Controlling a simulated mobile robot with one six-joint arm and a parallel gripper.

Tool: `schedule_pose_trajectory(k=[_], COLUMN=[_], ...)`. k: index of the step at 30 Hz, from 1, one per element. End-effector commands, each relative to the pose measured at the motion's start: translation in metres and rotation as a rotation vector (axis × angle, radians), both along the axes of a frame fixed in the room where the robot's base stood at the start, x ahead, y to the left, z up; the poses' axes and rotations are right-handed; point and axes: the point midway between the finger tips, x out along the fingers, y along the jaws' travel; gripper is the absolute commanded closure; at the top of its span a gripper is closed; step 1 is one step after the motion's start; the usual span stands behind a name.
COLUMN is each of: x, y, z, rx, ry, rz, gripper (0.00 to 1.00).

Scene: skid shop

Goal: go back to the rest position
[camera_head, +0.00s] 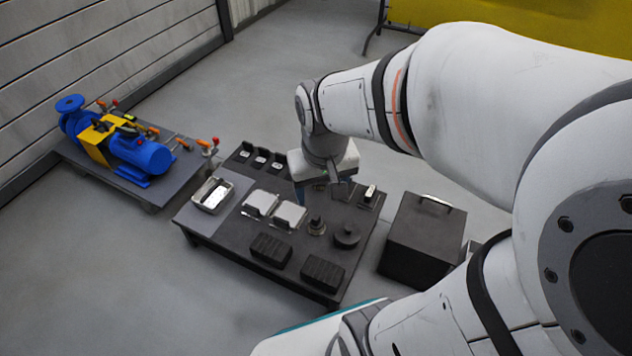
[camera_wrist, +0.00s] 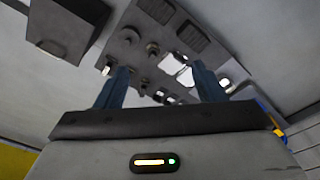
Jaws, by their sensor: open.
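My gripper (camera_head: 320,196) hangs above the back part of the dark work table (camera_head: 231,245), with its jaws apart. In the wrist view the two blue fingers of my gripper (camera_wrist: 160,67) stand well apart with nothing held between them. The table and its parts show beyond them. My arm hides part of the table's back right side in the head view.
The table bears a metal tray (camera_head: 224,202), two silver square pieces, ribbed black blocks (camera_head: 271,249) and round dark parts (camera_head: 347,236). A dark box with a handle (camera_head: 422,240) stands to the right. A blue pump (camera_head: 142,153) sits on a skid at left. Floor lies between.

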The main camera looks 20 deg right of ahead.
Motion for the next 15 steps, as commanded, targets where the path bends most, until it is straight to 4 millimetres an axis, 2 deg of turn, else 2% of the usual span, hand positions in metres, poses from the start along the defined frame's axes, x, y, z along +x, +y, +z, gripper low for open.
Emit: schedule_pose_trajectory(k=[1,3,6,15], x=[-0.013,-0.024,-0.033,-0.035], y=[0.003,0.006,0.008,0.008], z=[0.002,0.002,0.002,0.003], rx=[0.008,0.016,0.022,0.024], ry=[0.003,0.011,0.018,0.019], rz=[0.013,0.029,0.039,0.042], gripper=[0.37,0.37,0.37,0.37])
